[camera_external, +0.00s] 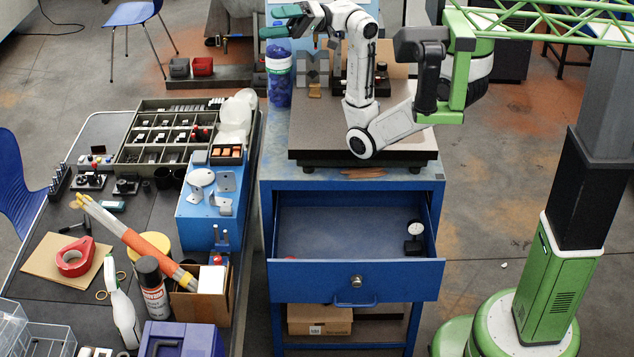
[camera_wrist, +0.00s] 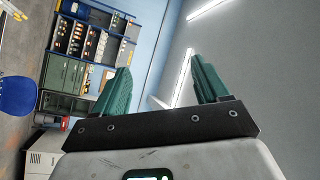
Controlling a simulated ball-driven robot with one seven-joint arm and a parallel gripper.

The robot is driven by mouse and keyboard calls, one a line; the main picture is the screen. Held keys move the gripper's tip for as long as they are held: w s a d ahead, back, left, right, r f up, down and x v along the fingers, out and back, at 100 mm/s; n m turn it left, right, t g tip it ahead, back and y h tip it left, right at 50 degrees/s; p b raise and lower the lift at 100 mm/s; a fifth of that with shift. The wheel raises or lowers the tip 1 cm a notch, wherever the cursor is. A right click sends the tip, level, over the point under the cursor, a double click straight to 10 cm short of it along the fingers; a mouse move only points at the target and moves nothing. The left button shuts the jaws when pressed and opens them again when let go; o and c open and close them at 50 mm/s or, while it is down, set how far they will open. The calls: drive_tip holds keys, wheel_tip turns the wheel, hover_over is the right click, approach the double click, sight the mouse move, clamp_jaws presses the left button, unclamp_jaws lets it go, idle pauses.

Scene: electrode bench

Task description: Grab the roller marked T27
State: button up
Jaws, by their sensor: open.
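I cannot make out a T27 marking on anything, and I cannot tell which thing is the roller. My gripper (camera_external: 276,21) is raised at the back left of the blue bench, above a blue-lidded container (camera_external: 279,82). Its two green fingers stand apart with nothing between them, as the wrist view (camera_wrist: 160,62) also shows. The wrist view is tilted toward a wall and ceiling, with no bench top in it. A small black piece with a white round face (camera_external: 414,238) sits at the right in the open drawer (camera_external: 350,282).
A dark plate (camera_external: 310,135) lies on the blue bench, with metal blocks (camera_external: 312,68) at its back. The left table is crowded: a compartment tray (camera_external: 128,152), a blue box (camera_external: 205,226), orange-grey tubes (camera_external: 150,248), a spray bottle (camera_external: 121,305). The drawer's middle is bare.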

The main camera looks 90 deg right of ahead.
drive_tip(key=s+d+f+m+g+h+b, duration=0.1)
drive_tip(key=s+d+f+g+h+b, duration=0.1)
drive_tip(key=d+f+g+h+b, duration=0.4)
drive_tip(key=s+d+f+g+h+b, duration=0.25)
drive_tip(key=d+f+b, duration=0.25)
drive_tip(key=d+f, duration=0.45)
drive_tip(key=s+d+f+m+g+b, duration=0.2)
drive_tip(key=s+d+f, duration=0.2)
drive_tip(key=s+f, duration=0.2)
drive_tip(key=s+d+f+m+g+h+b, duration=0.1)
drive_tip(key=s+d+f+m+g+b, duration=0.1)
drive_tip(key=s+d+f, duration=0.3)
drive_tip(key=s+d+f+m+g+h+b, duration=0.1)
drive_tip(key=s+d+f, duration=0.4)
drive_tip(key=s, duration=0.6)
drive_tip(key=shift+s+f+m+g+h+b, duration=0.2)
drive_tip(key=shift+f+m+g+b, duration=0.45)
drive_tip(key=shift+g, duration=0.7)
drive_tip(key=shift+w+d+f, duration=0.1)
drive_tip(key=shift+f, duration=3.15)
drive_tip(key=c, duration=1.2)
